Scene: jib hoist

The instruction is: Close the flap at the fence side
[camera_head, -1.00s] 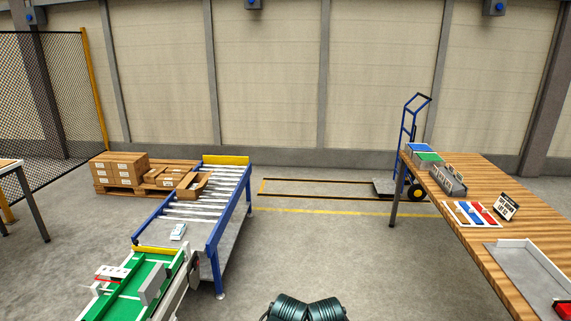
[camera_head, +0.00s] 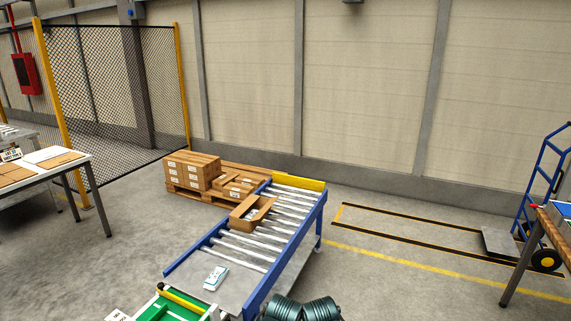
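An open brown carton (camera_head: 251,212) sits on the roller conveyor (camera_head: 262,240), near its left edge. A flap (camera_head: 265,207) stands out on its right side. Something pale shows inside the carton, too small to make out. The state of the flap on the carton's left side cannot be told at this size. The mesh fence (camera_head: 112,95) with yellow posts stands behind and to the left of the carton.
A pallet of cartons (camera_head: 193,170) stands behind the conveyor. A white-topped table (camera_head: 75,160) is at the left. A small white device (camera_head: 215,277) lies on the conveyor's near plate. A hand truck (camera_head: 540,200) is at the right. Floor between table and conveyor is clear.

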